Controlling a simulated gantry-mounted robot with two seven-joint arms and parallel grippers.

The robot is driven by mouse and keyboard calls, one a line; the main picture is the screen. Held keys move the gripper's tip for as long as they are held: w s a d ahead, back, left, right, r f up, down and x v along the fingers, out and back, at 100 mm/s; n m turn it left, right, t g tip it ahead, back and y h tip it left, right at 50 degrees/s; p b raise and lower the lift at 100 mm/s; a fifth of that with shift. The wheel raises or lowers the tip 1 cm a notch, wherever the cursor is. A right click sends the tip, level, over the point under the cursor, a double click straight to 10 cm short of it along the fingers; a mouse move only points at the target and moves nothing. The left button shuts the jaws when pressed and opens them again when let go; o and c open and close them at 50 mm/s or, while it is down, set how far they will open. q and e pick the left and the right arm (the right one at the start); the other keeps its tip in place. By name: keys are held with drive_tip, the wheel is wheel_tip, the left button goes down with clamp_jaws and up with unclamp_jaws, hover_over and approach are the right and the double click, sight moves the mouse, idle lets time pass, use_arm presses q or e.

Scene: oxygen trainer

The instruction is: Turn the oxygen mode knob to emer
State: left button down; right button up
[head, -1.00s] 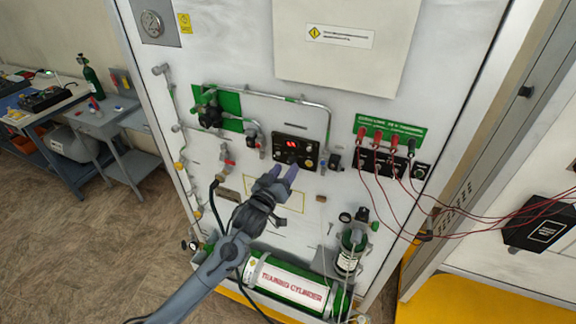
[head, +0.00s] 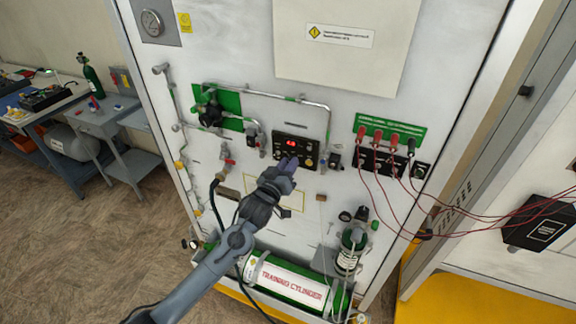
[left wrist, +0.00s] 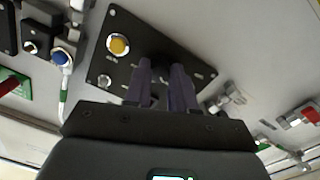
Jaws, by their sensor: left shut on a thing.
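The black oxygen control panel (head: 313,148) with a lit red display (head: 291,143) is on the white trainer board, and it also shows in the left wrist view (left wrist: 125,22). My left gripper (head: 287,163) is at the panel's lower middle, its two fingers close together. In the left wrist view the fingers (left wrist: 160,72) reach the panel face and are shut on the mode knob, which they mostly hide. The knob's pointer and its labels cannot be read. My right gripper is in neither view.
A yellow button (left wrist: 119,44) is beside the fingers on the panel. Red leads (head: 372,185) hang from jacks to the right. A green training cylinder (head: 262,276) lies below. Pipes and valves (head: 210,115) are to the left.

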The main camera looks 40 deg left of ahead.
use_arm(q)
drive_tip(key=shift+r+m+g+y+p, duration=0.1)
drive_tip(key=shift+m+g+y+p, duration=0.25)
drive_tip(key=shift+m+p, duration=8.1)
drive_tip(key=m+b, duration=0.4)
drive_tip(key=shift+m, duration=0.35)
drive_tip(key=c, duration=0.9)
unclamp_jaws()
drive_tip(key=shift+c, duration=0.2)
